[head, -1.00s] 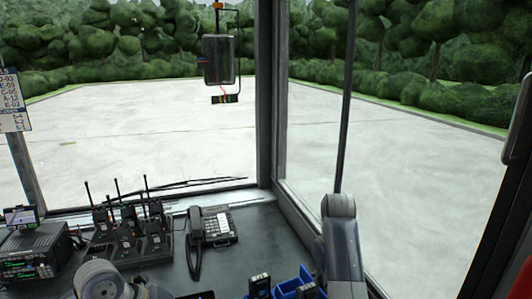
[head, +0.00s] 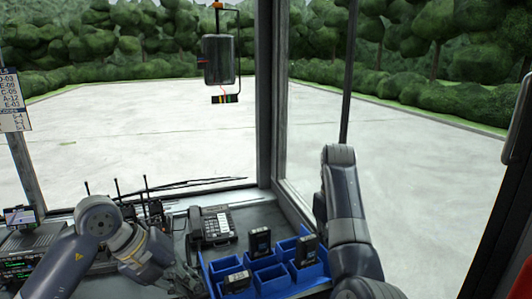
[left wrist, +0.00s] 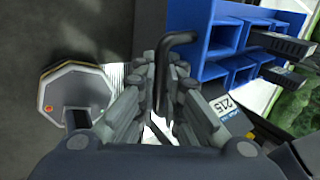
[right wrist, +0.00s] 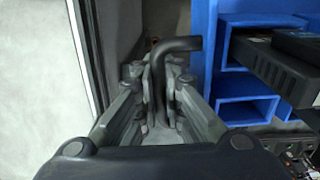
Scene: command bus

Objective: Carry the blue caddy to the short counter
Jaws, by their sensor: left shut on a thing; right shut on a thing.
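The blue caddy (head: 226,264) is low in the head view, between my two arms, with open compartments and several black battery-like packs (head: 260,242) standing in it. My left gripper (left wrist: 163,75) is shut on a bent dark handle (left wrist: 177,38) beside the caddy (left wrist: 211,72) in the left wrist view. My right gripper (right wrist: 160,70) is shut on a similar dark handle (right wrist: 180,44) beside the caddy (right wrist: 205,40) in the right wrist view. In the head view the right gripper is hidden by its arm.
A desk phone (head: 213,226) sits on the dark counter just behind the caddy. Radios with antennas (head: 155,208) stand left of it, partly behind my left arm. A console (head: 22,262) is at far left. Windows and pillars (head: 264,100) bound the counter.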

